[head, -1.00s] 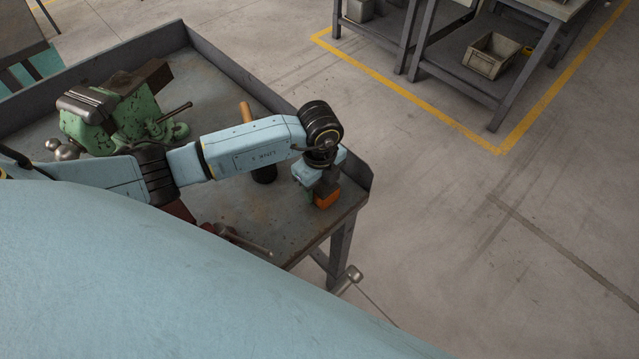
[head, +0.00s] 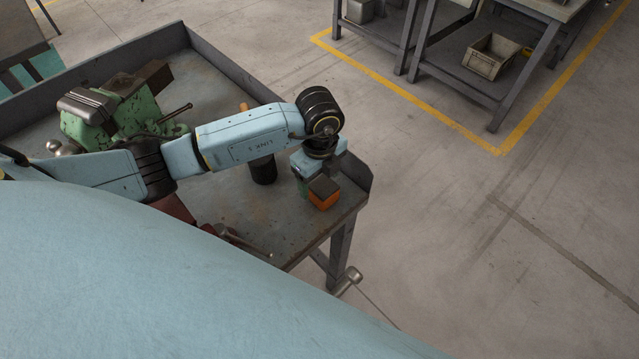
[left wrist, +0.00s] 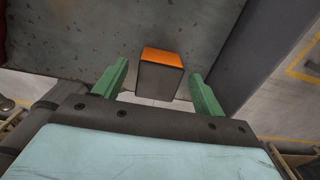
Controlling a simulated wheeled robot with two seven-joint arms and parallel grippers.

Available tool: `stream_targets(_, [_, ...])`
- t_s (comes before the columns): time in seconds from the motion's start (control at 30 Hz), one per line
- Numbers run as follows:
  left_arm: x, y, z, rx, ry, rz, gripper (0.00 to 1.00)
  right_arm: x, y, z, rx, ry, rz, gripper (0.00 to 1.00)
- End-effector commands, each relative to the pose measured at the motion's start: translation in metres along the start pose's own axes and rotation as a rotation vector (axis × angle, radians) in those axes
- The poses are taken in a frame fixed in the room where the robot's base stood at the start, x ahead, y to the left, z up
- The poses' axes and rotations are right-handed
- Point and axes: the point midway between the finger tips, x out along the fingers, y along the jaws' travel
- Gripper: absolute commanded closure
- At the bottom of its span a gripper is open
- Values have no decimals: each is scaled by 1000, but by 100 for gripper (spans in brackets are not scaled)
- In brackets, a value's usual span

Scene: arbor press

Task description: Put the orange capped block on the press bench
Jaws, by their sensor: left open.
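The orange capped block (head: 323,198) stands on the grey bench top near its right front corner. In the left wrist view the block (left wrist: 160,72) sits between the two green fingers, with a gap on either side. My left gripper (head: 311,184) is open and just beside and above the block, holding nothing; one green finger shows in the head view. The fingers (left wrist: 159,88) are spread wide in the left wrist view. My right gripper is not in view.
The grey bench (head: 215,95) has a raised rim at the back and right. A green vise (head: 120,115) stands at its left, and a dark cylinder (head: 263,170) stands behind my arm. A shelf table with a bin (head: 491,56) is across the open floor.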

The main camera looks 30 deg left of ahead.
Motion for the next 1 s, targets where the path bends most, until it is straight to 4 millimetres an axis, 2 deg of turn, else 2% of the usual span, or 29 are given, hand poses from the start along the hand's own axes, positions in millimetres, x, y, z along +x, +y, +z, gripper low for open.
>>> stream_targets(0.03, [-14,-2,0,2,0,-6,29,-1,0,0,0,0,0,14])
stream_targets(0.2, [-50,-2,0,1,-1,-6,29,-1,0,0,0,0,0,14])
stream_targets(0.4, [-79,-1,0,1,1,-2,29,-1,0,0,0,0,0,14])
stream_targets(0.6, [-88,0,0,0,0,-1,29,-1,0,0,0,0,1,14])
stream_targets(1.0, [-87,0,0,0,0,0,29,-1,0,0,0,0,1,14])
